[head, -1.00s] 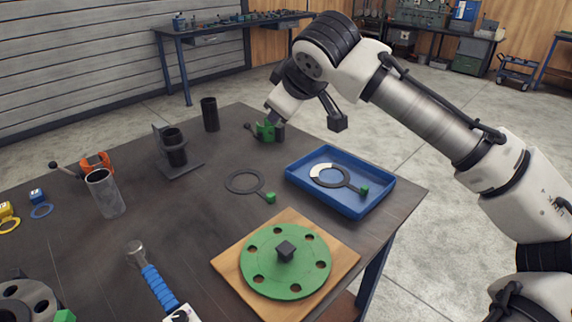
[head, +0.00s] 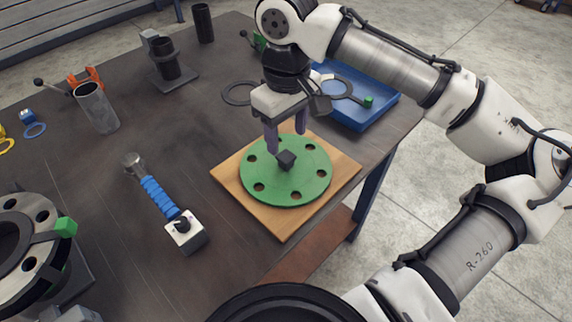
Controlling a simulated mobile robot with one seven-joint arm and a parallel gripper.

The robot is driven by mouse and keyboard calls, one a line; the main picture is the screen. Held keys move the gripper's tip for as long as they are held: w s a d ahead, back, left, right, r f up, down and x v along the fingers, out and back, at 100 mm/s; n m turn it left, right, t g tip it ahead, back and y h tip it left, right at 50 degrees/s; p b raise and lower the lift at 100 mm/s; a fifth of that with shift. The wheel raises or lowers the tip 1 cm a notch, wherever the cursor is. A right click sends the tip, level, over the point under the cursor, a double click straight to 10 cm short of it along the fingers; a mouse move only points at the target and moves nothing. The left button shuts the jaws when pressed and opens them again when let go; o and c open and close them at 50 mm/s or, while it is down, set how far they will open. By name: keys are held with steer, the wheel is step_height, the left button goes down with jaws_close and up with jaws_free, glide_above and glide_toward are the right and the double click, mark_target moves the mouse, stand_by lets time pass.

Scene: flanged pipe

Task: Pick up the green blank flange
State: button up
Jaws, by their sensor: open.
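The green blank flange (head: 312,187) is a round disc with several bolt holes and a dark square knob (head: 286,159) at its centre. It lies flat on a square wooden board (head: 283,227) near the table's right edge. My gripper (head: 287,143) points down over the far side of the flange, just behind the knob in the picture. Its two fingers are apart with nothing between them. I cannot tell whether the fingertips touch the disc.
A blue tray (head: 384,111) holding a ring gasket stands behind the flange. A blue-handled tool (head: 160,198) lies to the left. A grey bolted pipe flange (head: 30,240) stands at the lower left. Dark and grey cylinders stand at the back. Bare tabletop lies left of the board.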

mark_target(286, 155)
steer(key=shift+a+f, duration=0.1)
steer(key=shift+f, duration=2.85)
jaws_close()
steer(key=shift+w+r, duration=0.1)
